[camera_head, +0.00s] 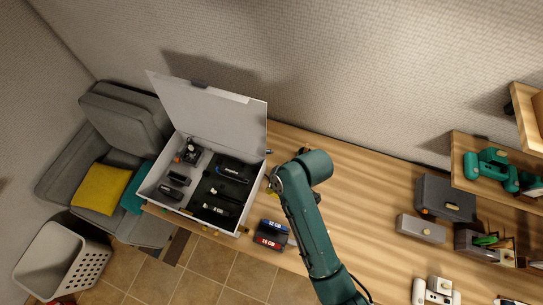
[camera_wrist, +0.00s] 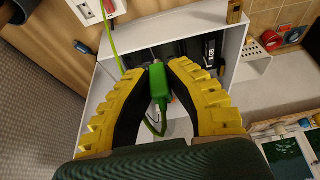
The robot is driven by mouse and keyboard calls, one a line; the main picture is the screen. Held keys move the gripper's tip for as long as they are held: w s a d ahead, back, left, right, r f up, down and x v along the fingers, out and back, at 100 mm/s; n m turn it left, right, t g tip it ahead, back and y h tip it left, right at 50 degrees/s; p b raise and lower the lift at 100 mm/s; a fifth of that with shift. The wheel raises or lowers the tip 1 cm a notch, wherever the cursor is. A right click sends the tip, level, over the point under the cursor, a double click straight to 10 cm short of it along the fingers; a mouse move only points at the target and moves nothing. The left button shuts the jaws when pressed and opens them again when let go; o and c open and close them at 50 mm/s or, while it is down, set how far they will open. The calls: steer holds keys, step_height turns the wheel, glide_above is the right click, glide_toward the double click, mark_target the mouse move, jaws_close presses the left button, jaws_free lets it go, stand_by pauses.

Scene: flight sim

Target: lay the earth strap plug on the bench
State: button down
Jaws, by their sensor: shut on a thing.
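The earth strap plug (camera_wrist: 159,92) is a small green block in the wrist view. My gripper (camera_wrist: 158,68) has its yellow fingers closed on its sides. A thin green cord (camera_wrist: 113,42) runs up the picture towards a white unit with dark sockets (camera_wrist: 95,8). A green loop also hangs below the plug. In the head view my gripper is mostly hidden behind my arm, with a bit of yellow showing beside the open case. The wooden bench (camera_head: 365,195) runs under my arm. I cannot tell the plug's height above it.
An open white case (camera_head: 157,188) with dark foam and several devices stands at the bench's left end, its lid up. A blue and red box (camera_head: 271,235) lies near the front edge. Grey boxes (camera_head: 445,197) stand at the right. The bench middle is mostly bare.

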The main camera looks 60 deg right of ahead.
mark_target(270, 205)
steer(key=shift+f+b, duration=6.6)
steer(key=shift+f, duration=4.5)
steer(key=c, duration=1)
jaws_free()
steer(key=shift+c, duration=0.2)
